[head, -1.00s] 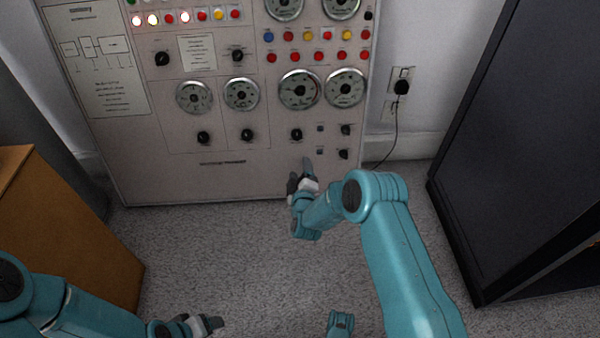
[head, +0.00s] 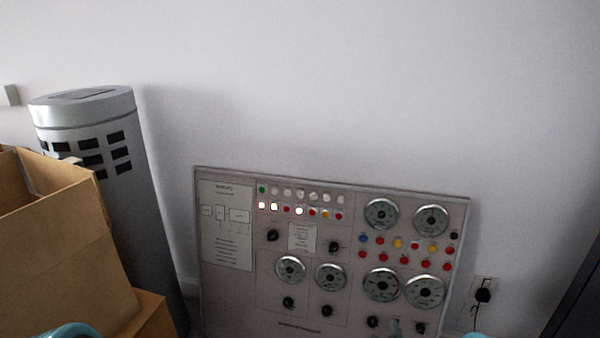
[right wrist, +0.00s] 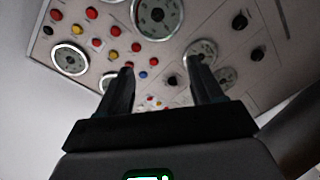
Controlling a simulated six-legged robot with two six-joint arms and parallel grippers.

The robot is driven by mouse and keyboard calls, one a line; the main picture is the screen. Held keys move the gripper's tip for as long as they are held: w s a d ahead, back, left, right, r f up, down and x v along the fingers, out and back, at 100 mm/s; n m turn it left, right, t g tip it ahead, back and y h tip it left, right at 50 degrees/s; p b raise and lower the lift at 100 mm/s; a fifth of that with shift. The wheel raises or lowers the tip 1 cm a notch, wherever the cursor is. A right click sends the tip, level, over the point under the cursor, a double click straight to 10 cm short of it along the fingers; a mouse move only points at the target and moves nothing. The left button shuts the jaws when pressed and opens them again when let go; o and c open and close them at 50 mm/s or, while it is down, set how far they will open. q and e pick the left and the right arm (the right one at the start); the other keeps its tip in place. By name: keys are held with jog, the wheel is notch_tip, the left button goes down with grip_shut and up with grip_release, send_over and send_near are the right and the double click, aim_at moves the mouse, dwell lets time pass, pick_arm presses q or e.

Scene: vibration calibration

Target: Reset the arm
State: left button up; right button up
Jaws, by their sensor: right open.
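My right gripper (right wrist: 162,75) is open in the right wrist view, with its two dark fingers apart and nothing between them. It points at the control panel (right wrist: 70,28), whose gauges, knobs and coloured buttons fill the background. The distance from the fingers to the panel is hard to tell. In the head view the panel (head: 225,300) leans at the wall, low in the picture. Only slivers of my teal arms show along the bottom edge. My left gripper is out of view.
A grey cylinder (head: 155,220) with dark slots stands left of the panel. An open cardboard box (head: 60,270) is at the far left. A wall socket with a black plug (head: 483,295) is right of the panel, and a dark cabinet (head: 580,310) is at the right edge.

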jog(key=s+a+r+m+g+y+p, duration=0.25)
jog(key=s+r+g+p, duration=0.2)
jog(key=s+p, duration=0.35)
jog(key=s+a+r+m+g+y+p, duration=0.1)
jog(key=s+a+r+g+y+p, duration=0.2)
jog(key=s+r+p, duration=0.45)
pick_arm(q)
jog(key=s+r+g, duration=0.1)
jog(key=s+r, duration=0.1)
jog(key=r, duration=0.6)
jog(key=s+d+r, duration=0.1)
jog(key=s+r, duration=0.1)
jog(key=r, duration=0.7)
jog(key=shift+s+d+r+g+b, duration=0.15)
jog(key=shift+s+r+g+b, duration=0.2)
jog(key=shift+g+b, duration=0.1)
pick_arm(e)
jog(key=s+a+f+m+g, duration=0.1)
jog(key=s+a+m+g, duration=0.1)
jog(key=s, duration=0.8)
jog(key=s+a+f+m+g+y, duration=0.1)
jog(key=s+a+m+g, duration=0.2)
jog(key=s, duration=0.7)
jog(key=shift+a+f+m+g, duration=0.25)
jog(key=shift+m+g, duration=0.5)
jog(key=shift+m, duration=0.2)
